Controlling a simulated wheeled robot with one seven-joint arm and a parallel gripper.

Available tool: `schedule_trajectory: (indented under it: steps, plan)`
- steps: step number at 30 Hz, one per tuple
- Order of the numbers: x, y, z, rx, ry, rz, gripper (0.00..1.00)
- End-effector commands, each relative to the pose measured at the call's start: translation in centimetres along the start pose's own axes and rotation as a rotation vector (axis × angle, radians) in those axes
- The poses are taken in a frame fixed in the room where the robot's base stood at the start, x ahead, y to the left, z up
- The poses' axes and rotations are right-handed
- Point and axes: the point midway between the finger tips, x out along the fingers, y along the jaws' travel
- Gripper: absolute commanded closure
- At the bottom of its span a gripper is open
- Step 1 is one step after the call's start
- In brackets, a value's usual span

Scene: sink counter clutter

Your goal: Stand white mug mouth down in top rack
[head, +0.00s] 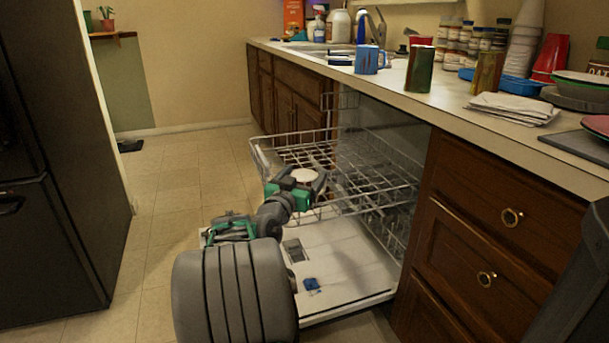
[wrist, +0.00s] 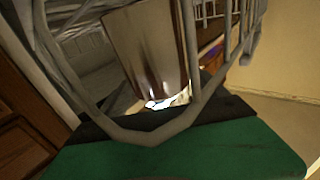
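The white mug (head: 304,175) shows in the head view as a pale round disc at the top rack (head: 262,160), between the fingers of my gripper (head: 303,187). In the wrist view the mug (wrist: 147,48) is a large, shaded, pale brown-grey body behind the rack wires. The disc looks like its base facing up, but its mouth is hidden. The dark fingers reach along both sides of the mug; whether they press on it or stand a little apart I cannot tell. The rack is pulled out of the dishwasher.
The open dishwasher door (head: 345,262) lies below the rack, with a small blue item (head: 312,284) on it. A blue mug (head: 367,60) and several cups stand on the counter (head: 440,96). Rack wires cross close in front of the wrist camera.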

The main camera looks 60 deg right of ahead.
Motion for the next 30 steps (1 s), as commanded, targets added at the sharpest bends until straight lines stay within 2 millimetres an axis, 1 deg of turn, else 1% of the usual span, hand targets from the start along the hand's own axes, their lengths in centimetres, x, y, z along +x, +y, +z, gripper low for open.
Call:
schedule_trajectory:
  steps: [1, 5, 11, 14, 16, 21, 24, 27, 30]
  plan:
    - [-0.5, 0.0, 4.1, -0.03, -0.064, -0.006, 0.13]
    - [-0.5, 0.0, 4.1, -0.031, -0.064, -0.006, 0.03]
    - [-0.5, 0.0, 4.3, -0.032, -0.067, -0.006, 0.03]
    - [-1.0, -0.1, 4.0, -0.03, -0.064, -0.007, 0.03]
    - [-1.9, -0.2, 3.5, -0.028, -0.058, -0.01, 0.03]
    - [-5.4, -0.4, 1.9, -0.016, -0.035, -0.014, 0.03]
    - [-7.0, -0.2, 1.0, -0.01, -0.019, -0.011, 0.03]
    - [-8.0, 0.0, 0.4, -0.003, -0.007, -0.005, 0.03]
    - [-8.2, 0.2, 0.1, -0.001, -0.001, 0.0, 0.03]
